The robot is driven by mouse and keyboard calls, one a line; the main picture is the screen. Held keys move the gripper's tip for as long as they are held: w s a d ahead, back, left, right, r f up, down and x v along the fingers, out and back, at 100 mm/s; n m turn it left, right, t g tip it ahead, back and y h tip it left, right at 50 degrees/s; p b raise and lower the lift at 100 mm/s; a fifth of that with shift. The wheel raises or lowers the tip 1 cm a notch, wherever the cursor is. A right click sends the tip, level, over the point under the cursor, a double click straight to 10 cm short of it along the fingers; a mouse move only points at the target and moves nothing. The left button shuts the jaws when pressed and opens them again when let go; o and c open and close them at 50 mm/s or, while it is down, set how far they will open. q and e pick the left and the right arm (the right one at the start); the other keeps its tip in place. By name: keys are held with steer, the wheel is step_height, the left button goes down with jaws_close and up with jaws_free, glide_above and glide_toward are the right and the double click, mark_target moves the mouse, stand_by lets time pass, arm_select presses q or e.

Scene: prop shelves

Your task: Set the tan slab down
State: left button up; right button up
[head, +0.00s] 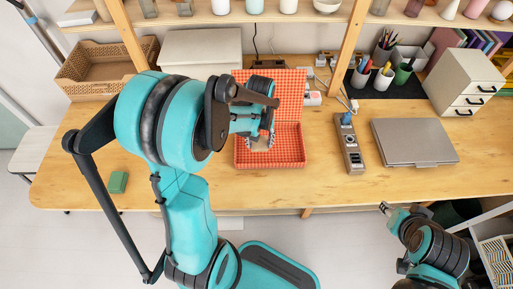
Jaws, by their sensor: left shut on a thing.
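The tan slab (260,147) shows as a small pale patch between the fingertips of my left gripper (261,138). My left gripper points down over the open red checked box (285,157) and is shut on the slab. The arm covers much of the slab, and I cannot tell whether it touches the box floor. The box's lid stands raised at the back. My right gripper (388,209) is at the lower right, off the table's front edge, away from the box; its jaws are too small to read.
On the wooden table (330,190) a power strip (348,145) and a grey laptop (414,142) lie right of the box. A green block (118,182) lies at the left. A wicker basket (108,70), a white box (200,52) and a drawer unit (465,82) stand behind.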

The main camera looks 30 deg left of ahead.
mark_target(255, 145)
arm_select(q)
steer(key=a+f, duration=0.1)
steer(key=w+a, duration=0.1)
steer(key=shift+a+f+b, duration=0.3)
steer(key=shift+f+b, duration=0.05)
steer(key=shift+f, duration=0.05)
step_height(255, 145, down, 3)
steer(key=shift+f+b, duration=0.2)
steer(key=shift+b, duration=0.7)
steer(key=shift+f, duration=0.25)
steer(key=shift+s+r, duration=0.1)
steer(key=shift+f, duration=0.2)
steer(key=o, duration=1.2)
steer(key=shift+o, duration=0.2)
